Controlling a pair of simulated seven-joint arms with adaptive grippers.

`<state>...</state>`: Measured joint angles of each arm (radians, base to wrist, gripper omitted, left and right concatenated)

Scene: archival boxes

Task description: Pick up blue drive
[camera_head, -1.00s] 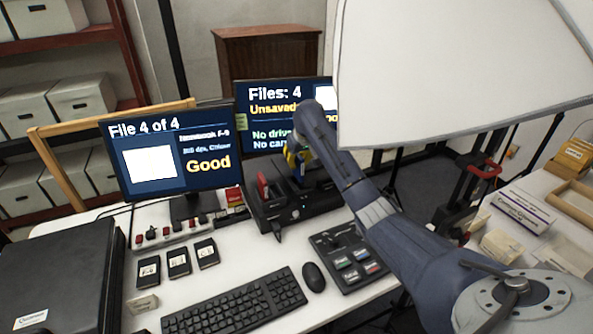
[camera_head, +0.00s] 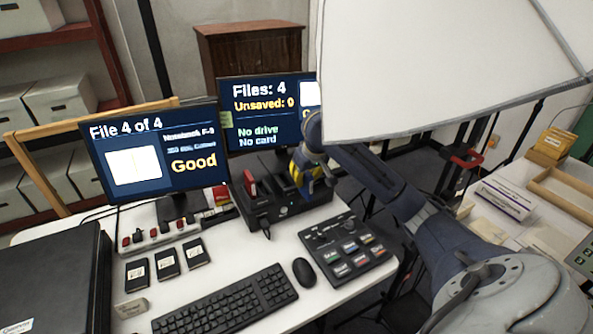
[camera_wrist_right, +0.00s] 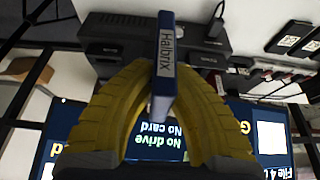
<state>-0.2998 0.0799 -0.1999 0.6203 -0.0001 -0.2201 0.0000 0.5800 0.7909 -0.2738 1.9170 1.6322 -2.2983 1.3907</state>
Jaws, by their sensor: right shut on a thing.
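My right gripper (camera_head: 318,188), with yellow fingers, is at the right part of the black dock (camera_head: 262,208) in the head view. In the right wrist view the yellow fingers (camera_wrist_right: 160,100) are shut on the blue drive (camera_wrist_right: 165,65), a slim blue case with a white "Halbrix" label. The drive stands out past the fingertips, in front of the dock (camera_wrist_right: 115,38). I cannot tell whether it touches the dock. In the head view the drive is mostly hidden by the gripper. My left gripper is not in view.
A red drive (camera_head: 250,183) stands at the dock's left. Two monitors stand behind; the right one (camera_head: 265,110) reads "No drive, No card". A keyboard (camera_head: 225,302), mouse (camera_head: 304,271) and button panel (camera_head: 347,247) lie in front. A big white panel (camera_head: 430,70) hangs at upper right.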

